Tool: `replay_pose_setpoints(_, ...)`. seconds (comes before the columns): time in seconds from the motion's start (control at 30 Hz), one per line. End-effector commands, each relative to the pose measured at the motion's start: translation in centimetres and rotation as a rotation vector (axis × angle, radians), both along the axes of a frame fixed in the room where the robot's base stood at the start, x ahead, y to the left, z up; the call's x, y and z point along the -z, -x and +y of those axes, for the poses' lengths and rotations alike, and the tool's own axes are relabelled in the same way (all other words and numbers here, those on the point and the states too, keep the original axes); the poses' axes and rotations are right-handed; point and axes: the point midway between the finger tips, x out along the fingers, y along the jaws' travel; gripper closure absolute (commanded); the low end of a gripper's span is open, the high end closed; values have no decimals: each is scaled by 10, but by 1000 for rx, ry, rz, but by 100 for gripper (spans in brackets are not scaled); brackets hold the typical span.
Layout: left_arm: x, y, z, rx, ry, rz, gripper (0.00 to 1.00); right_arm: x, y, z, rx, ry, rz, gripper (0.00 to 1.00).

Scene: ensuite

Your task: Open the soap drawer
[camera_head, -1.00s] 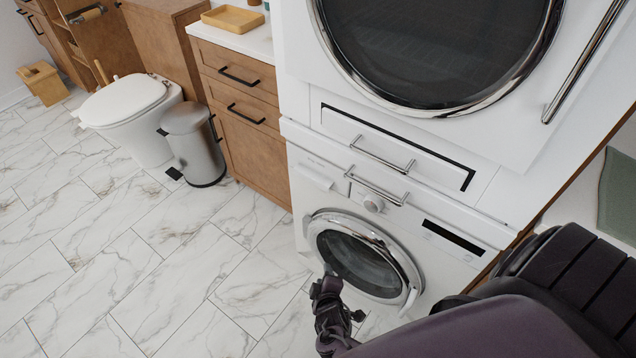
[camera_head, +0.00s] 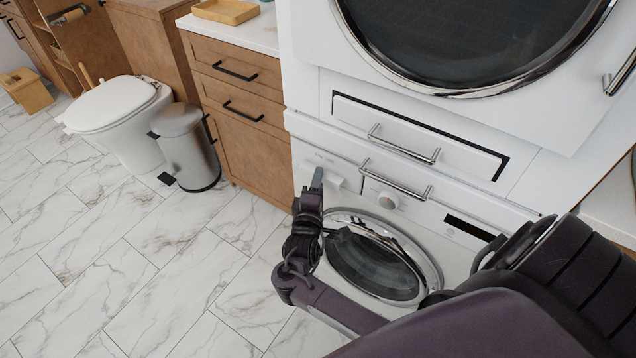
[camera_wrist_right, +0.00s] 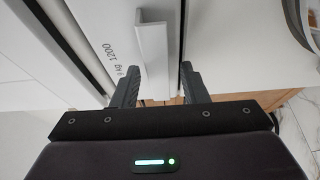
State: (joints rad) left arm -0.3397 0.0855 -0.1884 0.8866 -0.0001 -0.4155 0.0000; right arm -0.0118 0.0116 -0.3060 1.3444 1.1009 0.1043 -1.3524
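The soap drawer (camera_head: 322,158) is the white panel at the washing machine's upper left in the head view, with small print on it. It looks closed. My right gripper (camera_head: 316,178) is in front of it, partly covering its lower left. In the right wrist view the drawer's white handle (camera_wrist_right: 153,48) stands out from the printed front. My right gripper (camera_wrist_right: 160,72) is open there, one finger on each side of the handle. Gaps show between the fingers and the handle. My left gripper is out of view.
The washing machine (camera_head: 455,240) has a round door, a dial (camera_head: 388,201) and a metal bar handle (camera_head: 395,181) above. A dryer (camera_head: 560,120) sits over it, with a second bar handle between. A wooden cabinet (camera_head: 250,150) stands to the left.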

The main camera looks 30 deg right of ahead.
Motion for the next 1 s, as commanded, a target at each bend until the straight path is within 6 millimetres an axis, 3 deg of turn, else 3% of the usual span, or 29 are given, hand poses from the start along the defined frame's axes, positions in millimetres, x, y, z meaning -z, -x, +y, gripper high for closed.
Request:
replay_pose_setpoints(0.27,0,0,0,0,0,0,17,0,-2,-2,0,-1,1,60)
replay_pose_setpoints(0.6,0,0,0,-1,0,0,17,1,-1,-2,0,-1,3,100)
replay_pose_setpoints(1.0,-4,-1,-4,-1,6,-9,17,2,0,0,0,-6,7,100)
